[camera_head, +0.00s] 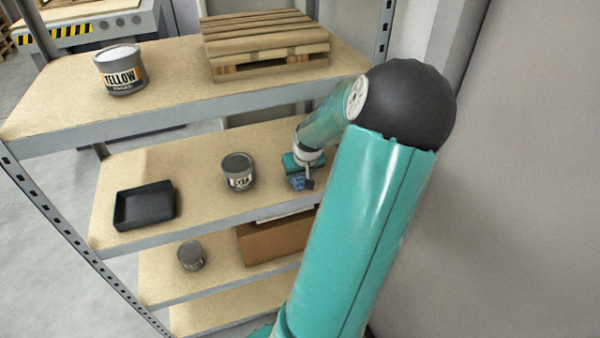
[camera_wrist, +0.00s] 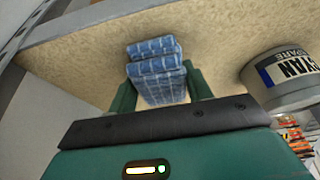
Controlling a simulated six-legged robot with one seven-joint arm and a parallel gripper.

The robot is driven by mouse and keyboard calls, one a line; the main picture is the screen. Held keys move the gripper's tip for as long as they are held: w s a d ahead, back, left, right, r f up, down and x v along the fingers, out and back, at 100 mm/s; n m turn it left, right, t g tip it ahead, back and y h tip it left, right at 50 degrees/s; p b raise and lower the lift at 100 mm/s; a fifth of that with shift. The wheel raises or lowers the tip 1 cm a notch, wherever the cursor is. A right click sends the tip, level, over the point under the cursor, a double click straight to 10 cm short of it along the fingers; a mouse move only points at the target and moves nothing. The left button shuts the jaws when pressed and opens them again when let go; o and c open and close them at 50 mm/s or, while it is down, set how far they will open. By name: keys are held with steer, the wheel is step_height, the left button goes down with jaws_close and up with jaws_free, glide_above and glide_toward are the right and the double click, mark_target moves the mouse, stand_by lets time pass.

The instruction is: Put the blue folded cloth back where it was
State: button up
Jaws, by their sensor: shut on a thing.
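The blue folded cloth (camera_wrist: 157,72) has a white grid pattern and sits between the two fingers of my gripper (camera_wrist: 160,88) in the wrist view. My gripper is shut on it. In the head view the cloth (camera_head: 297,183) shows small at my gripper (camera_head: 300,170), over the right part of the second shelf (camera_head: 205,200). The cloth is at or just above the shelf board; I cannot tell whether it touches. My arm hides part of the shelf's right end.
A grey ink can (camera_head: 238,172), labelled CYAN in the wrist view (camera_wrist: 285,78), stands close beside my gripper. A black tray (camera_head: 145,205) lies further left. Above are a YELLOW can (camera_head: 120,72) and a pallet (camera_head: 265,45). Below are a small can (camera_head: 192,256) and a cardboard box (camera_head: 270,240).

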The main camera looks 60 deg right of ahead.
steer(key=o, duration=0.9)
steer(key=v, duration=1.2)
